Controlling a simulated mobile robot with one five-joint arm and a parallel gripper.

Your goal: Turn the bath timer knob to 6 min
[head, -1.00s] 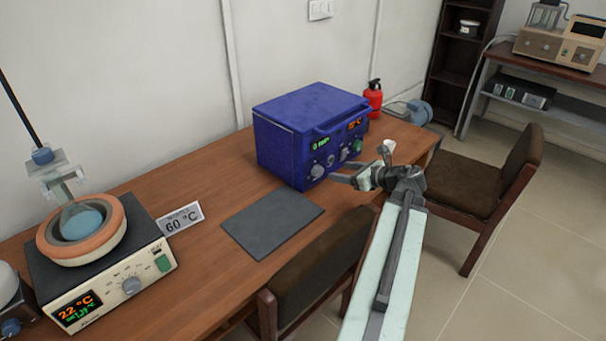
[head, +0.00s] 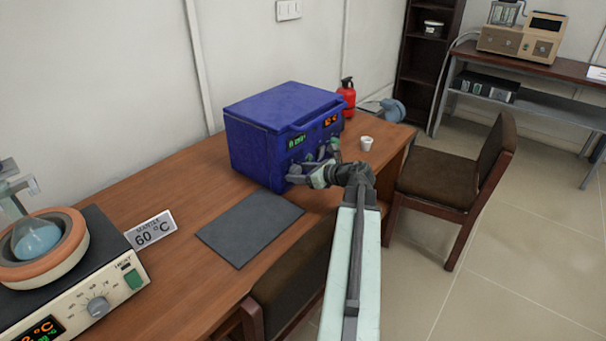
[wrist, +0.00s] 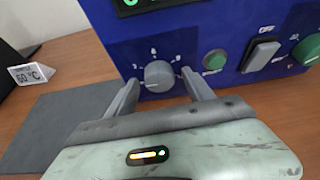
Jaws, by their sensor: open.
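The blue bath unit (head: 262,150) stands on the wooden table, with its control panel facing my arm. In the wrist view its grey timer knob (wrist: 159,76) sits on the blue front with small white marks around it. My gripper (wrist: 160,90) is open, with one finger on each side of the knob; whether the fingers touch it I cannot tell. In the head view my gripper (head: 304,180) is at the lower part of the panel and hides the knob. A green display (head: 297,141) and an orange display (head: 331,120) are lit; their digits are not clear.
In the wrist view a green button (wrist: 214,60) and a rocker switch (wrist: 262,54) sit right of the knob. A dark mat (head: 250,228), a heating mantle (head: 60,275) and a "60 °C" sign (head: 150,229) are at left. Chairs (head: 455,185) stand along the table's front.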

